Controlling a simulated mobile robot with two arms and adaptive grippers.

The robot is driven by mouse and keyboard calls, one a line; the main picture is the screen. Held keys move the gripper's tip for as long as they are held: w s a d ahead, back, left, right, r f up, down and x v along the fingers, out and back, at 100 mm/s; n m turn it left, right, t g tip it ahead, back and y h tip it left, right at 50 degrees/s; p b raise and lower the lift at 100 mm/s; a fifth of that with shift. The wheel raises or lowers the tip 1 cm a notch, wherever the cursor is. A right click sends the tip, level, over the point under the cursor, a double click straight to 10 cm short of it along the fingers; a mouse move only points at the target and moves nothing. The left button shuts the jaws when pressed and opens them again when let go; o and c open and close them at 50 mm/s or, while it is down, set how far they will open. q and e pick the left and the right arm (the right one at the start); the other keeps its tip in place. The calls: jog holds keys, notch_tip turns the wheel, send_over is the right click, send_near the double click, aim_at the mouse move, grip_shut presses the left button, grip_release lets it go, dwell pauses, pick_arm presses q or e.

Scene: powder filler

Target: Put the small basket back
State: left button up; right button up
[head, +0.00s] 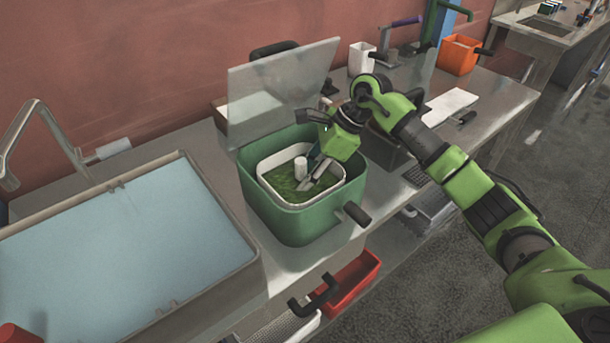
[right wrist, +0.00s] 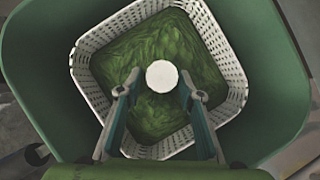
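The small white basket (head: 266,174) sits inside a green container (head: 258,205) with a raised clear lid (head: 280,90). It holds green leafy matter (head: 286,186) and has a white upright post (head: 300,167) in its middle. My right gripper (head: 310,178) reaches down into the basket from the right. In the right wrist view, the open fingers of the gripper (right wrist: 160,92) stand on both sides of the round post top (right wrist: 162,76), with gaps to it. The woven basket wall (right wrist: 225,60) also shows there. My left gripper is out of view.
A sink full of water (head: 120,250) lies to the left. A red bin (head: 350,283) is below the counter edge. A white container (head: 361,59) and an orange bin (head: 458,55) stand behind my right arm. The container's dark handle (head: 357,214) sticks out at the front.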

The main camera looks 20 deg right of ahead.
jog(key=shift+r, duration=0.15)
jog(key=shift+d+r, duration=0.15)
jog(key=b+v, duration=0.2)
jog(key=v, duration=0.9)
jog(key=shift+r, duration=0.35)
jog(key=shift+s+d+f, duration=0.1)
jog(key=shift+s+d, duration=0.1)
